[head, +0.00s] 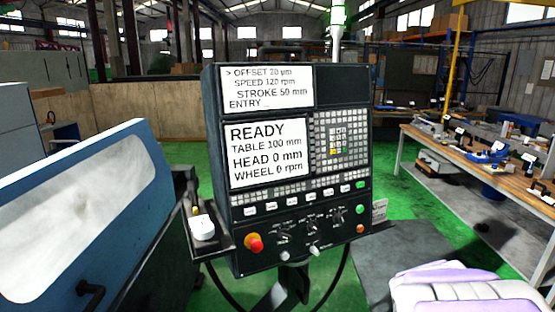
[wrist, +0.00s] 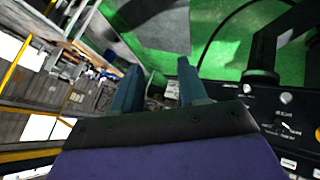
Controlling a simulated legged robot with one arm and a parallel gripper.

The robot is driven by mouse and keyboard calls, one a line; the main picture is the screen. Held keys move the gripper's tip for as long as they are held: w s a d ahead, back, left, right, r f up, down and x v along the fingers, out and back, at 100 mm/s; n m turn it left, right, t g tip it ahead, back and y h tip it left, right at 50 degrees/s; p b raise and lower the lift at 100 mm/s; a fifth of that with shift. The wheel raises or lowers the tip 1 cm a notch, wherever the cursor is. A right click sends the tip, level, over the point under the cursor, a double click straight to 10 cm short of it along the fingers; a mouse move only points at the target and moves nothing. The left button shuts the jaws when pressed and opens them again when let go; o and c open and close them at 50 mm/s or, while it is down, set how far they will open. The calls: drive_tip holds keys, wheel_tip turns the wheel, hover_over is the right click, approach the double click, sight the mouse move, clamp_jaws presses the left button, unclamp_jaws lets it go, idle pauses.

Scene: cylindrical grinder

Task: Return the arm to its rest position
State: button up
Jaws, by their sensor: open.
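My gripper (wrist: 158,92) shows in the wrist view with its two blue-grey fingers apart and nothing between them. The wrist view is turned on its side, with the edge of the control panel at its right. In the head view the fingers are not seen; a pale white and lilac part of my own arm shows at the bottom right. The control panel (head: 290,160) stands upright in the middle of the head view. Its screen (head: 267,152) reads READY, table 100 mm, head 0 mm, wheel 0 rpm.
A blue machine cover (head: 90,215) with a window fills the left. A red button (head: 255,243) sits on the panel's lower left. A small tray with a white object (head: 202,228) juts out there. A workbench (head: 480,155) with tools stands at right. Green floor (head: 405,205) lies between.

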drive_tip(key=s+a+f+g+y, duration=0.1)
drive_tip(key=s+a+g, duration=0.2)
drive_tip(key=s+a, duration=0.3)
drive_tip(key=s+a+f+g+y, duration=0.1)
drive_tip(key=s+a, duration=0.5)
drive_tip(key=s, duration=0.7)
drive_tip(key=s+a+f+g+y, duration=0.1)
drive_tip(key=s+a+g+y, duration=0.2)
drive_tip(key=s+a, duration=0.3)
drive_tip(key=s+g, duration=0.1)
drive_tip(key=s, duration=0.3)
drive_tip(key=shift+f+g, duration=0.3)
drive_tip(key=shift+f, duration=0.05)
drive_tip(key=shift+c, duration=0.3)
